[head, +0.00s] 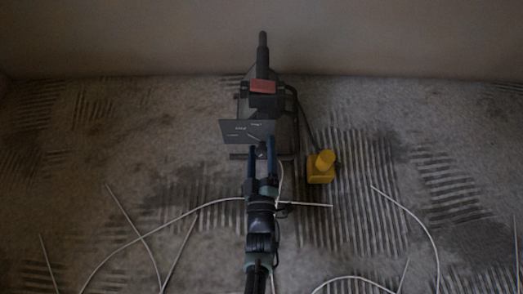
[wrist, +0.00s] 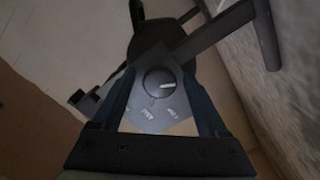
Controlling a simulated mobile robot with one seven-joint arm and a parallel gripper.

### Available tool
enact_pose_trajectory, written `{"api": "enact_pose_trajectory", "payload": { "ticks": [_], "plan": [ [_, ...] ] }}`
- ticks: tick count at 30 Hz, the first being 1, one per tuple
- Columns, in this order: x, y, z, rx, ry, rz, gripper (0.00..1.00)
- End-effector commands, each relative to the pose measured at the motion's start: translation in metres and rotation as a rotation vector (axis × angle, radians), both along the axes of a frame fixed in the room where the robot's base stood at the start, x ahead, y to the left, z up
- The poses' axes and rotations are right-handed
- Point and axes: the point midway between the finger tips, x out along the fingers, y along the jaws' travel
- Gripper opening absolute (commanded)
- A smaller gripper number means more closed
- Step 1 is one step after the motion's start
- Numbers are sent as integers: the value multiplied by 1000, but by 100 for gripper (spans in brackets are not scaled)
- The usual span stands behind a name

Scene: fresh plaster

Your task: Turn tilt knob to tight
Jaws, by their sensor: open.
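The tilt knob (wrist: 158,82) is a round dark knob with a pale pointer mark, set on a grey label plate (wrist: 150,112). In the wrist view the pointer lies roughly sideways, toward the right. The small white words on the plate are too blurred to read surely. My gripper (wrist: 160,76) is open, with one dark finger on each side of the knob; I cannot tell whether either touches it. In the head view the plate (head: 236,131) stands at the tips of my gripper (head: 261,150), and the knob is not clear there.
The plate belongs to a dark machine (head: 263,100) with a red part (head: 262,86) and an upright handle (head: 263,55), near the wall. A yellow block (head: 320,168) stands to its right, with a dark cable nearby. Thin white cords (head: 150,228) lie across the patterned floor.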

Motion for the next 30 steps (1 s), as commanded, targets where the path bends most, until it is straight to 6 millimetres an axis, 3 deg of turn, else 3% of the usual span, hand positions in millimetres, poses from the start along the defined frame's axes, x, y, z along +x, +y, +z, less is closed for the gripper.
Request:
{"api": "enact_pose_trajectory", "payload": {
  "ticks": [5, 17, 30],
  "plan": [
    [0, 0, 1, 0, -1, -1, 73],
    [0, 0, 0, 0, -1, -1, 1],
    [0, 0, 1, 72, -1, 1, 0]
  ]
}}
